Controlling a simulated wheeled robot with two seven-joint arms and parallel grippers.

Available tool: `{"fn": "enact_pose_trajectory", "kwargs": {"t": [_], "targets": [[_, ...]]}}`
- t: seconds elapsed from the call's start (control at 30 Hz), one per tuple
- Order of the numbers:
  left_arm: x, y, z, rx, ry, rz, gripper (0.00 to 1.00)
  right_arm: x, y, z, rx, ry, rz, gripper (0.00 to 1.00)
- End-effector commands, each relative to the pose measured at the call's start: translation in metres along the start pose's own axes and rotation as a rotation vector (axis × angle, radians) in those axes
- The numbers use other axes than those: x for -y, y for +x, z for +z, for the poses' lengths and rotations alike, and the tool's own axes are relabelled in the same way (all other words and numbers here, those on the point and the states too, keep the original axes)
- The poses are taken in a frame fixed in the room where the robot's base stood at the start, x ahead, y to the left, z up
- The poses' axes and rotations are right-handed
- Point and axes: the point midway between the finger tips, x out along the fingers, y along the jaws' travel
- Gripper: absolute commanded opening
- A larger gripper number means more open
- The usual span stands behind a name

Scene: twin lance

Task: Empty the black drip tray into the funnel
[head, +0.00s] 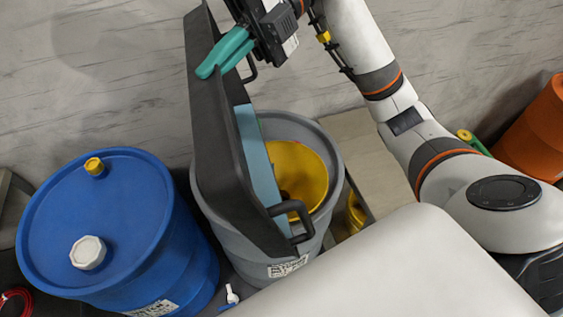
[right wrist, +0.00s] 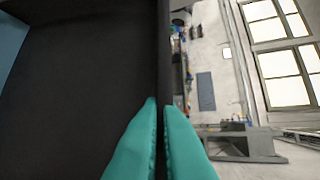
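The black drip tray (head: 215,130) is steeply tilted, almost on its side, with its lower end at the grey drum (head: 215,215). A flat light-blue area (head: 256,155), which looks like liquid, shows inside it; a bit also shows in the right wrist view (right wrist: 12,40). The yellow funnel (head: 312,172) sits in the drum's top, just right of the tray and partly hidden by it. My right gripper (head: 220,62) is shut on the tray's upper edge; in the right wrist view its teal fingers (right wrist: 161,115) lie either side of the wall. My left gripper is not in view.
A blue drum (head: 120,215) with a white cap and a yellow cap stands left of the grey drum. A small white-and-blue tap (head: 231,296) shows between them. An orange drum (head: 535,130) stands at far right. A black tray handle (head: 290,208) overhangs the funnel.

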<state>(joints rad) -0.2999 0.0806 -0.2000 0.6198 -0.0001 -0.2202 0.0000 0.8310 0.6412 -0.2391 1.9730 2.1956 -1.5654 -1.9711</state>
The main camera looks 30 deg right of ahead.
Motion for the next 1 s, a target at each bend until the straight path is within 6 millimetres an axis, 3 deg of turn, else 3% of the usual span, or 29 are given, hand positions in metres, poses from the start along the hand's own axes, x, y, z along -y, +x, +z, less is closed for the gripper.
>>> {"fn": "enact_pose_trajectory", "kwargs": {"t": [1.0], "targets": [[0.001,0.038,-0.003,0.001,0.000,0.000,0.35,-0.009,-0.030,0.018,-0.001,-0.065,-0.106,0.00]]}}
